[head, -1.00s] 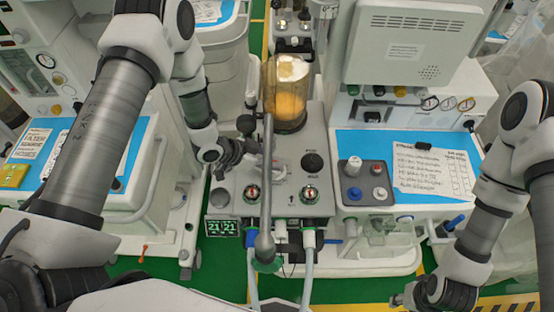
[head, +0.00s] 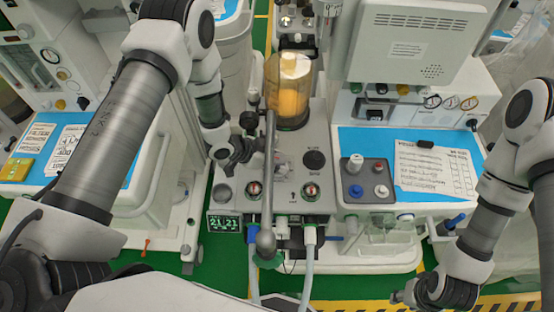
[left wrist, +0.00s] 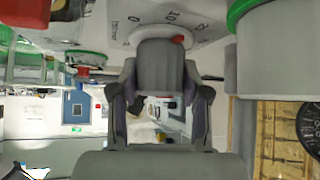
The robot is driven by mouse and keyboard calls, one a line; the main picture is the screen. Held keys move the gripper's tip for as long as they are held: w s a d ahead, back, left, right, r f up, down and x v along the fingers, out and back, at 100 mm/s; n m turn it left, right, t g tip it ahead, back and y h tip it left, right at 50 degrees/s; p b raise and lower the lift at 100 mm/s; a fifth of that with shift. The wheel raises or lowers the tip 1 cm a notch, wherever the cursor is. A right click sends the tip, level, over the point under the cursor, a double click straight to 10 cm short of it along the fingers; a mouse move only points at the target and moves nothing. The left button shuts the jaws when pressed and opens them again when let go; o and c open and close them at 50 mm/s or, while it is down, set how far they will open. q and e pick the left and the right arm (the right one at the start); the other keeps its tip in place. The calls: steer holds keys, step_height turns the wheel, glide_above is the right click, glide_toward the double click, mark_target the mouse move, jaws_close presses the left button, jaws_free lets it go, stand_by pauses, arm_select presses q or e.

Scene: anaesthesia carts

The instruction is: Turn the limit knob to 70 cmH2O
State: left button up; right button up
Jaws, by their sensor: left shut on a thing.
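The limit knob (left wrist: 163,65) shows in the left wrist view as a grey, rounded cap on a pale ring with a red mark. Printed numbers, partly hidden, lie beside it on the panel. My left gripper (left wrist: 160,108) has a finger on either side of the knob and is shut on it. In the head view my left gripper (head: 243,153) is low over the left side of the grey machine top, and it hides the knob there. The knob's exact setting cannot be read. My right gripper (head: 405,297) is low at the bottom right, away from the machine; its jaws are unclear.
A grey upright pole with a rounded end (head: 266,240) stands just right of my left gripper. Behind it is a clear canister with orange contents (head: 290,97). A black knob (head: 314,160) and a green display (head: 225,223) are nearby. A blue-topped cart stands on each side.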

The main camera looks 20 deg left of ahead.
arm_select(q)
steer(key=m+g+h+b, duration=0.1)
steer(key=m, duration=0.1)
steer(key=shift+m+g, duration=0.3)
steer(key=shift+g, duration=0.1)
steer(key=shift+m+g+h+b, duration=0.35)
steer(key=shift+m+g, duration=1.45)
steer(key=shift+m, duration=0.6)
steer(key=o, duration=1.1)
steer(key=shift+c, duration=0.2)
steer(key=shift+o, duration=0.4)
steer(key=shift+w+d, duration=0.1)
steer(key=v, duration=1.2)
steer(key=shift+w+d, duration=0.1)
